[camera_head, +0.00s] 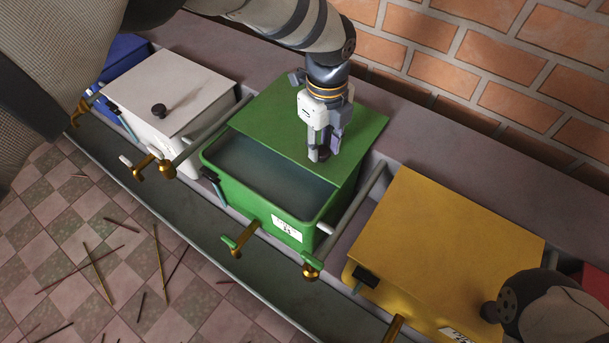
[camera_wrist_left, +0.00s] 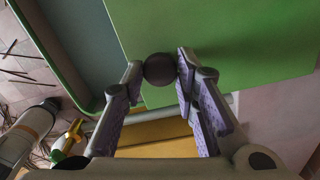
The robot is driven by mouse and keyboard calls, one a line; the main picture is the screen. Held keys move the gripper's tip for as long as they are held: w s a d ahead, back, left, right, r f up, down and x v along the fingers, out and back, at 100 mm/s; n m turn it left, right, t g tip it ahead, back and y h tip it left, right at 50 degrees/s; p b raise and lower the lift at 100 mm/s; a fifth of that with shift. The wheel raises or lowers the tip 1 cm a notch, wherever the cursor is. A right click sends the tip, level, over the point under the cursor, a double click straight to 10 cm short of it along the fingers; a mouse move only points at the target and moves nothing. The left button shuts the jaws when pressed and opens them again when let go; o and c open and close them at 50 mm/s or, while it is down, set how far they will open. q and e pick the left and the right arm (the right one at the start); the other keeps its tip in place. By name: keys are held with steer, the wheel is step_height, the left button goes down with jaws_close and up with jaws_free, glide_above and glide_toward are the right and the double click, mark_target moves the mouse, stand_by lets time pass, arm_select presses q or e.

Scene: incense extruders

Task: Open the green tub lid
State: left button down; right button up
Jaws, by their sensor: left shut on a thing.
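The green tub (camera_head: 255,208) stands in the middle of the row in the head view. Its flat green lid (camera_head: 275,110) is shifted toward the brick wall, so the front part of the tub is uncovered and its dark inside shows. My left gripper (camera_head: 320,153) points down over the lid and is shut on the lid's knob. In the left wrist view, the dark round knob (camera_wrist_left: 160,69) sits between the fingertips, with the green lid (camera_wrist_left: 225,45) around it. My right gripper is not in view.
A white tub (camera_head: 170,90) stands left and a yellow tub (camera_head: 450,240) right, both lidded. Brass-ended handles (camera_head: 310,268) stick out in front. A brick wall (camera_head: 500,70) rises behind. Thin sticks lie on the tiled floor (camera_head: 100,250).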

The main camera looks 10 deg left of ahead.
arm_select(q)
steer(key=w+b, duration=0.1)
steer(key=w+d+b, duration=0.1)
steer(key=w, duration=0.1)
steer(key=shift+w+d+f+b, duration=0.15)
steer(key=shift+b, duration=0.25)
steer(key=shift+w+d+b, duration=0.25)
steer(key=shift+w+b, duration=0.25)
steer(key=shift+w, duration=0.05)
steer(key=shift+w+d+b, duration=0.25)
steer(key=shift+w+b, duration=0.2)
steer(key=shift+w, duration=0.1)
steer(key=c, duration=1.3)
jaws_free()
step_height(320, 180, up, 12)
steer(key=shift+r, duration=0.2)
